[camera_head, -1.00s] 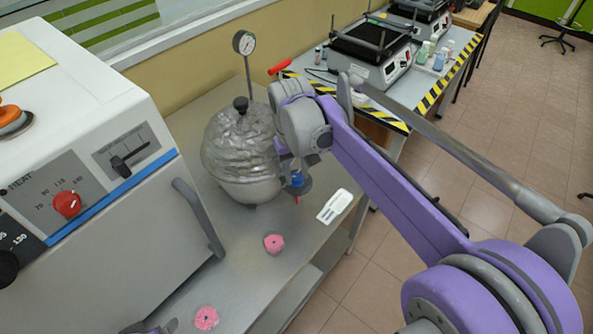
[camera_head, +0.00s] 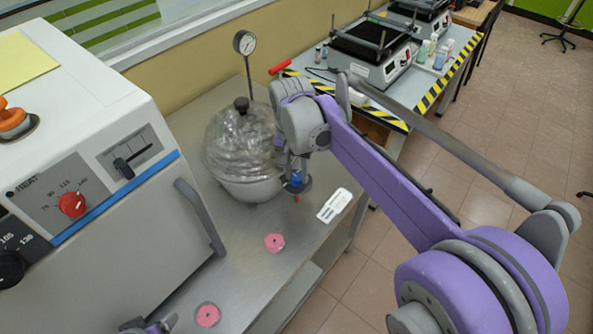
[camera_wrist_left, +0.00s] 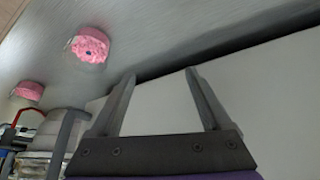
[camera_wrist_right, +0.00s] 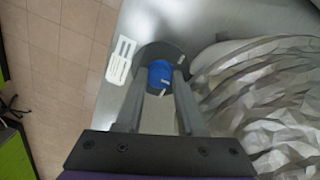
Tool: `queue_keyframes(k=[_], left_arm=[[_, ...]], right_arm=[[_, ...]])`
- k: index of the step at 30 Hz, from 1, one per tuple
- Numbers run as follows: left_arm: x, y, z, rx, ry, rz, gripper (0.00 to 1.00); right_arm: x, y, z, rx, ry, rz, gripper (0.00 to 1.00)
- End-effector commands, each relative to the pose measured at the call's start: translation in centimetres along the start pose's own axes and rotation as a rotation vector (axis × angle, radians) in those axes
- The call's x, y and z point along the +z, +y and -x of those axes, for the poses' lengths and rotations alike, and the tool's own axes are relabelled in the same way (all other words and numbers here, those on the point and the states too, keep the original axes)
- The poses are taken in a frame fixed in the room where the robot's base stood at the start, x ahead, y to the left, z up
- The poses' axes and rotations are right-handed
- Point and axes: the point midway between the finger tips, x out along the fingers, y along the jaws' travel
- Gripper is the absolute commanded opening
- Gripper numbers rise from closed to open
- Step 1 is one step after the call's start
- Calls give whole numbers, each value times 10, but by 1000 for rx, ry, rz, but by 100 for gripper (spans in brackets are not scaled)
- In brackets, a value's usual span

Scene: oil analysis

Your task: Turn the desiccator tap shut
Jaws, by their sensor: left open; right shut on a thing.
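The desiccator (camera_head: 243,150) is a round vessel with a clear, crinkled-looking dome and a black knob, on the grey bench by the wall. Its blue tap (camera_head: 297,178) is at its right side, with a red tip below. My right gripper (camera_head: 292,168) points down at the tap. In the right wrist view its fingers (camera_wrist_right: 160,86) are closed on either side of the blue tap (camera_wrist_right: 160,74). The crinkled dome (camera_wrist_right: 270,95) is close on the right there. My left gripper (camera_wrist_left: 163,75) is open and empty; only a bit of it (camera_head: 150,327) shows at the head view's bottom edge.
A white oven-like unit (camera_head: 130,240) with a handle fills the left. Two pink samples in dishes (camera_head: 274,243) (camera_head: 207,316) and a white slotted piece (camera_head: 334,205) lie on the bench. A gauge (camera_head: 244,42) stands behind the desiccator.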

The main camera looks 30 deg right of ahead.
Motion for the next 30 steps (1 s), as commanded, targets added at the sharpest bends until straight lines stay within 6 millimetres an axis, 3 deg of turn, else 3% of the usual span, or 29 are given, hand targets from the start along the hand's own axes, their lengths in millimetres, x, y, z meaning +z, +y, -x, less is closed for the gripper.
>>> queue_keyframes(k=[16, 17, 21, 30], left_arm=[[0, 0, 0, 0, 0, 0, 81], [0, 0, 0, 0, 0, 0, 81], [0, 0, 0, 0, 0, 0, 81], [0, 0, 0, 0, 0, 0, 81]], right_arm=[[0, 0, 0, 1, -2, -26, 0], [0, 0, 0, 1, -2, -26, 39], [0, 0, 0, 1, -2, -26, 64], [0, 0, 0, 0, -1, -25, 67]])
